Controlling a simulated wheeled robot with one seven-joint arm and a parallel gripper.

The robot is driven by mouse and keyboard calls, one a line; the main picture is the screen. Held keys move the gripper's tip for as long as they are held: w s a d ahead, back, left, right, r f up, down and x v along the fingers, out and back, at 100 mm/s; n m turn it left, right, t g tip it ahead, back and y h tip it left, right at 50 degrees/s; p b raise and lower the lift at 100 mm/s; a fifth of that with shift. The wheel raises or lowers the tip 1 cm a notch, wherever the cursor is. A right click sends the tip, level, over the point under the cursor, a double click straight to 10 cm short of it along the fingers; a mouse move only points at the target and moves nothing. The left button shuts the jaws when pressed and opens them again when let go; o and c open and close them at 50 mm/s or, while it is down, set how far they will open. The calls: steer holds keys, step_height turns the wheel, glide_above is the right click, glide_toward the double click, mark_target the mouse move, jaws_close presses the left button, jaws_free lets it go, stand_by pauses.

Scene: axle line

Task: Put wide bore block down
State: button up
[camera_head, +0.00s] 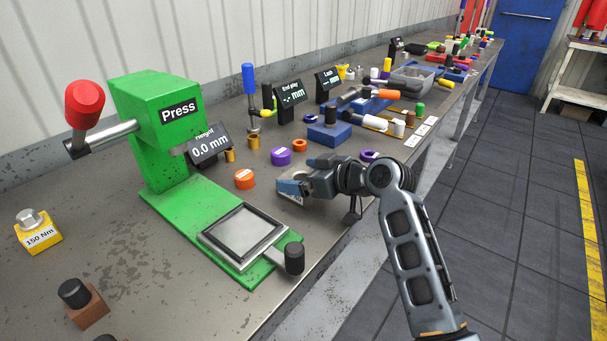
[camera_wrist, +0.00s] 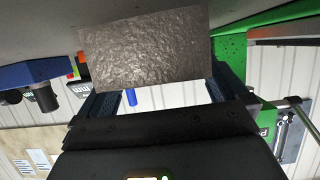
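My gripper (camera_head: 285,187) is low over the near edge of the bench, right of the green press. In the wrist view my gripper (camera_wrist: 165,98) has its two blue fingers on either side of a rough dark grey block (camera_wrist: 150,50), which I take to be the wide bore block. The fingers appear shut on it. In the head view only a little of the block (camera_head: 292,200), with a pale label, shows under the fingers. Its bore is hidden, and I cannot tell whether its underside touches the bench.
The green press (camera_head: 165,145) with its plate stands left of my gripper. A blue fixture block (camera_head: 329,134) stands farther back. Bare bench (camera_head: 325,212) shows at the near edge.

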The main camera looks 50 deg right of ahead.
steer(key=shift+f+p, duration=0.45)
steer(key=shift+s+r, duration=0.1)
steer(key=shift+s, duration=0.25)
steer(key=v, duration=0.5)
steer(key=r+b+v, duration=0.1)
steer(key=v, duration=0.5)
steer(key=shift+r, duration=0.2)
